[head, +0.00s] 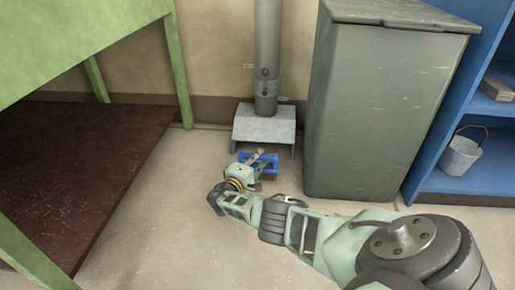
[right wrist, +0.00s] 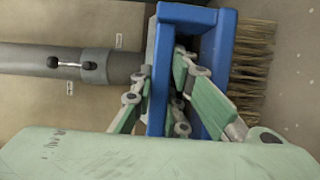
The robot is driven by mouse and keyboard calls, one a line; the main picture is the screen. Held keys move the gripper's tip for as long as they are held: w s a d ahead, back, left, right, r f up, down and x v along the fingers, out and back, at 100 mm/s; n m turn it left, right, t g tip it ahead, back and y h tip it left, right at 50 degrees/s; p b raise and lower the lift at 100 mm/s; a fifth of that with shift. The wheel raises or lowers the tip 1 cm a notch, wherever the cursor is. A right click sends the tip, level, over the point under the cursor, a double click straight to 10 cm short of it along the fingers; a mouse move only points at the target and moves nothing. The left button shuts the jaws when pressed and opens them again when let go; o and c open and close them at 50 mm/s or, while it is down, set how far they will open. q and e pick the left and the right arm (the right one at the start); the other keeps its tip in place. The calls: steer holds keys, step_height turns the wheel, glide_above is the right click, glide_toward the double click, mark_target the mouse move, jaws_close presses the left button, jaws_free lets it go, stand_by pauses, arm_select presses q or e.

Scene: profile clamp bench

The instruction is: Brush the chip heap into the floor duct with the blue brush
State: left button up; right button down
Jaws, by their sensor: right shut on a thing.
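The blue brush (head: 272,157) is low in front of the floor duct in the head view. In the right wrist view the brush (right wrist: 222,60) shows its blue frame, and its straw-coloured bristles (right wrist: 252,60) point right. My right gripper (head: 257,168) is shut on the brush; its fingers (right wrist: 182,90) reach inside the blue frame. The floor duct (head: 264,126) is a grey metal hood with an opening at floor level, against the wall below a vertical pipe (head: 267,50). I cannot make out a chip heap in either view. My left gripper is not in view.
A grey-green cabinet (head: 385,110) stands close right of the duct. A blue shelf (head: 475,185) with a metal bucket (head: 461,152) is farther right. A green bench (head: 70,40) stands left over a dark red mat (head: 75,165). Pale floor (head: 155,205) between is clear.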

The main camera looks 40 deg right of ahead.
steer(key=shift+w+d, duration=0.1)
steer(key=shift+d, duration=0.1)
steer(key=shift+r, duration=0.1)
step_height(320, 180, up, 6)
steer(key=p, duration=0.6)
stand_by(0.4)
